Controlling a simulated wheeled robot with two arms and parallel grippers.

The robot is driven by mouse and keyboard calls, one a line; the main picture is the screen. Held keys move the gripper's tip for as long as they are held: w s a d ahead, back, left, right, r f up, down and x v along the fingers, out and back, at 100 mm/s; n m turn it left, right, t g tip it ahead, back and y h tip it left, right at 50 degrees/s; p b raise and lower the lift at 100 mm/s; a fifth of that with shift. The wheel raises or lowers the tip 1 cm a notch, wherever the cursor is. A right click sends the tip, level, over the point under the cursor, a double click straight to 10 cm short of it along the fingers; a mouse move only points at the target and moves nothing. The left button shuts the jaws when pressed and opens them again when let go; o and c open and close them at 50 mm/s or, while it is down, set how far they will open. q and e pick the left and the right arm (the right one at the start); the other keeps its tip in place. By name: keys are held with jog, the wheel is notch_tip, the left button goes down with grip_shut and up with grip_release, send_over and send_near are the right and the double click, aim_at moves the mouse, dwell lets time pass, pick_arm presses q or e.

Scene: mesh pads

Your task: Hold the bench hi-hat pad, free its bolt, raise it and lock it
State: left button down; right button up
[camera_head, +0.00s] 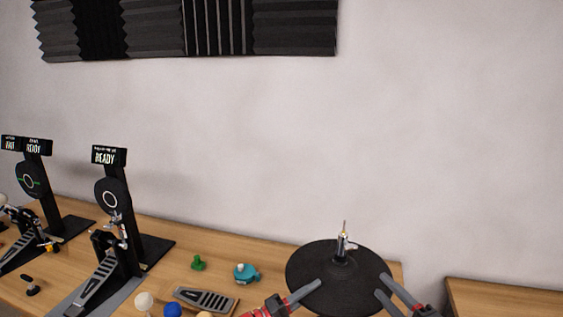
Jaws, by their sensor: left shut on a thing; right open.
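The bench hi-hat pad (330,262) is a round black disc at the right end of the wooden bench. The pad's front edge is partly hidden by the grippers and the frame's bottom.
A teal round part (245,273), a small green part (198,263) and a loose pedal plate (205,299) lie left of the pad. White and blue balls (173,310) are at the front. Kick pedal stands with a READY display (108,156) are farther left. A second table (500,297) is at right.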

jog(key=shift+r, duration=0.15)
jog(key=shift+c, duration=1)
jog(key=m, duration=1.9)
send_near(346, 241)
jog(key=n, duration=0.2)
jog(key=w+n, duration=0.1)
jog(key=n, duration=0.1)
jog(key=shift+a+n, duration=0.2)
jog(key=shift+n, duration=0.2)
jog(key=shift+w+a+n, duration=0.3)
jog(key=shift+w+n, duration=0.4)
jog(key=shift+n, duration=1.7)
jog(key=shift+w+a+n, duration=0.25)
jog(key=shift+w+n, duration=0.45)
jog(key=shift+n, duration=1.7)
jog(key=shift+w+a+n, duration=0.3)
jog(key=shift+w+n, duration=0.45)
jog(key=shift+n, duration=1.65)
jog(key=shift+c, duration=0.3)
